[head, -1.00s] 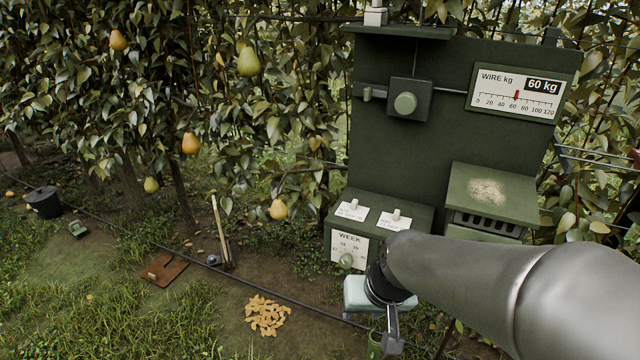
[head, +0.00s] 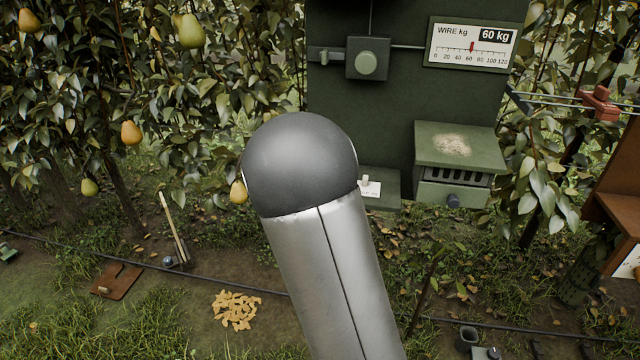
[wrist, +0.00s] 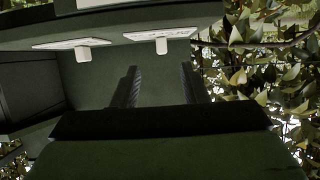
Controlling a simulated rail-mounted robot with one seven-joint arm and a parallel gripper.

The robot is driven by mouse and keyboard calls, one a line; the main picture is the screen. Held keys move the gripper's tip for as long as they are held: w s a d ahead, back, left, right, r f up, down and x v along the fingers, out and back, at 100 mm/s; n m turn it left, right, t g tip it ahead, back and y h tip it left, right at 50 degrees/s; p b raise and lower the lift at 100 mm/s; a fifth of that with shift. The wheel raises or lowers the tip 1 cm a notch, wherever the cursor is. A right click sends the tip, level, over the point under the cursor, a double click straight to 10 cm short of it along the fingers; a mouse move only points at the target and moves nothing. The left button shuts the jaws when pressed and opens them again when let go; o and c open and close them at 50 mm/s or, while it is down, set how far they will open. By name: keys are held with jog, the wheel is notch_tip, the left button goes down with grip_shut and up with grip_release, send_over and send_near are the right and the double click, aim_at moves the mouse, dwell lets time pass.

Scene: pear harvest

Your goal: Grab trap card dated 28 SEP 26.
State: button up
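Two white cards, each with a pale knob, show near the top of the wrist view, a left card (wrist: 70,44) and a right card (wrist: 160,34). Both are seen at a steep slant and their dates cannot be read. In the head view one card (head: 371,190) shows on the green box's sloped top (head: 384,204); its print is too small to read, and my arm hides the other. My gripper (wrist: 160,84) is open, its two dark fingers apart with nothing between them, short of the cards. It is hidden behind my arm in the head view.
A green panel (head: 420,90) with a wire gauge (head: 472,46) and round knob (head: 366,63) stands behind. A slotted green box (head: 460,150) is to the right, with a brown wooden stand (head: 615,215) beyond. Pear foliage (head: 220,90) fills the left.

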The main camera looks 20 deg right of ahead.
jog(key=x, duration=0.4)
jog(key=shift+w+d+f, duration=0.1)
jog(key=shift+w, duration=0.1)
jog(key=x, duration=0.5)
jog(key=shift+w+r, duration=0.25)
grip_shut()
